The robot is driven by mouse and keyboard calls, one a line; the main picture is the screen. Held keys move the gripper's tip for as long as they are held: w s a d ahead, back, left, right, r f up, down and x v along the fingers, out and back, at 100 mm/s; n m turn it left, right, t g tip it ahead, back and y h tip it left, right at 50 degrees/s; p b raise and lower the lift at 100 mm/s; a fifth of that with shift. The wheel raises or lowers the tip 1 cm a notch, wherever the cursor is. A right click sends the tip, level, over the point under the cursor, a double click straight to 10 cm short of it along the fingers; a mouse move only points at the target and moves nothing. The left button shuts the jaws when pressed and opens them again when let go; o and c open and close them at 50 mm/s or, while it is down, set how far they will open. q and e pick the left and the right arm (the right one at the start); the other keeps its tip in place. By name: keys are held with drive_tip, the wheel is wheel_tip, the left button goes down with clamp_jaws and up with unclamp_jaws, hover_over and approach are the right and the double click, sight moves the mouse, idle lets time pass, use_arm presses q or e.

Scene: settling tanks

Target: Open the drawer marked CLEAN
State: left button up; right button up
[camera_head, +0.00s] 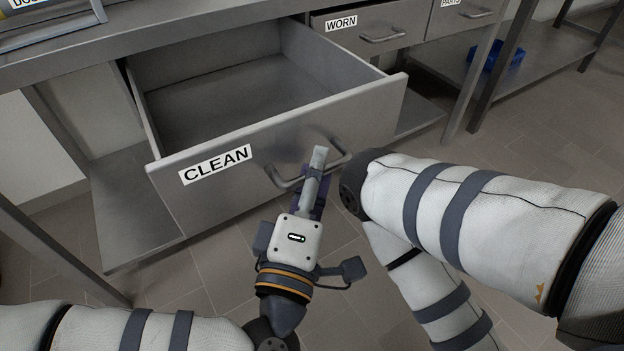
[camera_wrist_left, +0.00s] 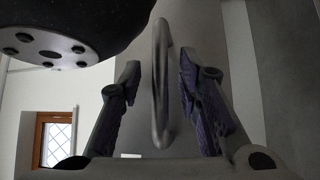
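The CLEAN drawer (camera_head: 285,140) is pulled well out of the bench in the head view, and its inside looks empty. Its bar handle (camera_head: 283,181) is on the front panel, right of the CLEAN label (camera_head: 215,164). My left gripper (camera_head: 318,160) is at the handle, partly covering it. In the left wrist view the handle (camera_wrist_left: 161,80) stands between the two spread fingers of my left gripper (camera_wrist_left: 158,85), with a gap visible on both sides. My right arm crosses the right of the head view; its gripper does not show.
A WORN drawer (camera_head: 372,27) and another labelled drawer (camera_head: 466,14) are shut on the right. A lower shelf (camera_head: 130,215) lies under the open drawer. A blue bin (camera_head: 500,56) sits on a shelf at the back right. A bench leg (camera_head: 55,250) stands at left.

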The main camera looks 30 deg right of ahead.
use_arm(q)
drive_tip(key=v, duration=1.1)
drive_tip(key=shift+s+a, duration=0.25)
drive_tip(key=shift+s, duration=0.05)
